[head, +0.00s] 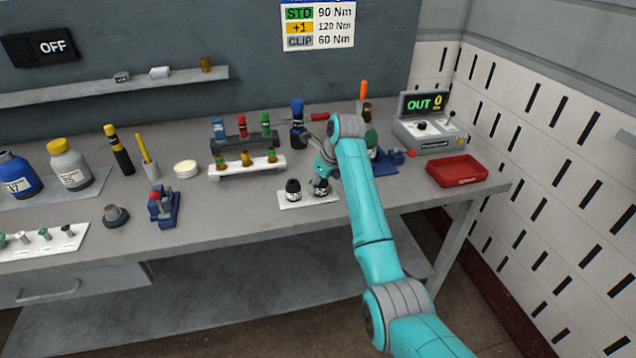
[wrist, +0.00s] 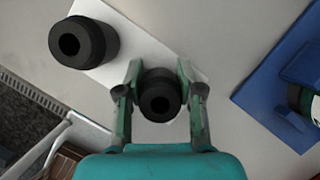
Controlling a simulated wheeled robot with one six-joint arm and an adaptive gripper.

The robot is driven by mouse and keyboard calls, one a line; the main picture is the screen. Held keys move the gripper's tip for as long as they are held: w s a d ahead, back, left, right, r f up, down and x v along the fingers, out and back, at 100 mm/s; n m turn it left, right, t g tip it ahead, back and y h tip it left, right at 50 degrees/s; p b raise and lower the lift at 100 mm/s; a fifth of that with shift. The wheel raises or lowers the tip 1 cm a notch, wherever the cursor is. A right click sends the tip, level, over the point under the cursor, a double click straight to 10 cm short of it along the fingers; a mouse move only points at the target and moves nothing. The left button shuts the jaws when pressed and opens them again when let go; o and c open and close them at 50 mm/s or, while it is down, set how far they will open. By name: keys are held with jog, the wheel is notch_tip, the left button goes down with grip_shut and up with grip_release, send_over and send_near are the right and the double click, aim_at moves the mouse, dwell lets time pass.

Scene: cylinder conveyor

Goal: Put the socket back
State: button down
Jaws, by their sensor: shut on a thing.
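My gripper (wrist: 160,100) is shut on a black socket (wrist: 158,82), with one finger on each side of it. In the head view my gripper (head: 322,178) is over the right part of a small white plate (head: 310,203), and my arm partly hides the held socket. A second black socket (head: 293,190) stands at the left of the plate. It also shows in the wrist view (wrist: 82,44), to the upper left of the held one. I cannot tell whether the held socket touches the plate.
A blue holder (head: 384,165) is close on the right, with a red tray (head: 457,171) beyond it. A white rack (head: 247,166) with several small pieces stands behind left. A blue stand (head: 163,207) is farther left. The bench between it and the plate is clear.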

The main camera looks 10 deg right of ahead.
jog(key=c, duration=0.7)
grip_release()
jog(key=v, duration=1.2)
jog(key=shift+r, duration=0.15)
